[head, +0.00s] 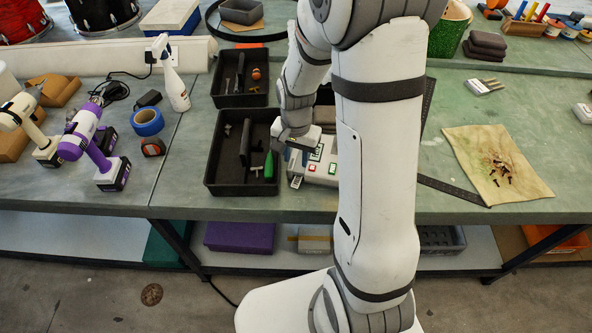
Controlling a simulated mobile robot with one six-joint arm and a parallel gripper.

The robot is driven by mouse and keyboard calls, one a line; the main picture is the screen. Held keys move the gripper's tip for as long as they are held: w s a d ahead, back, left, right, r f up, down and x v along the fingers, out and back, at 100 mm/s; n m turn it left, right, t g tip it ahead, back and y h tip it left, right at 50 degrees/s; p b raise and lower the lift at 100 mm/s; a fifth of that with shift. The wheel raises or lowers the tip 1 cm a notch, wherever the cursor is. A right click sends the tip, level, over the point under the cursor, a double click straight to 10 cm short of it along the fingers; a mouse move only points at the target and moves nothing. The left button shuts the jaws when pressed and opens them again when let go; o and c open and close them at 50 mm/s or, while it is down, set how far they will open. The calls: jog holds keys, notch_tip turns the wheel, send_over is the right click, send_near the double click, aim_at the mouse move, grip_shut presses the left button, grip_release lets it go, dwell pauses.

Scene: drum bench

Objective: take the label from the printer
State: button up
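The printer (322,172) is a light grey box with red and green buttons, near the front edge of the bench. A small white label with dark print (297,182) shows at the printer's front left corner. My gripper (296,159) points down over the printer's left side, just above and behind the label. The fingers are small and partly hidden here, so I cannot tell whether they are open or shut, or whether they touch the label.
A black divided tray (212,178) with a green-handled tool stands just left of the printer, with another black tray (220,100) behind it. Two drills, blue tape (147,121) and a spray bottle (176,92) are further left. A tan cloth with screws (465,150) lies right.

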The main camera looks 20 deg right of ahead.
aim_at(296, 183)
jog(key=shift+f+b, duration=3.7)
jog(key=shift+f, duration=1.45)
jog(key=c, duration=0.5)
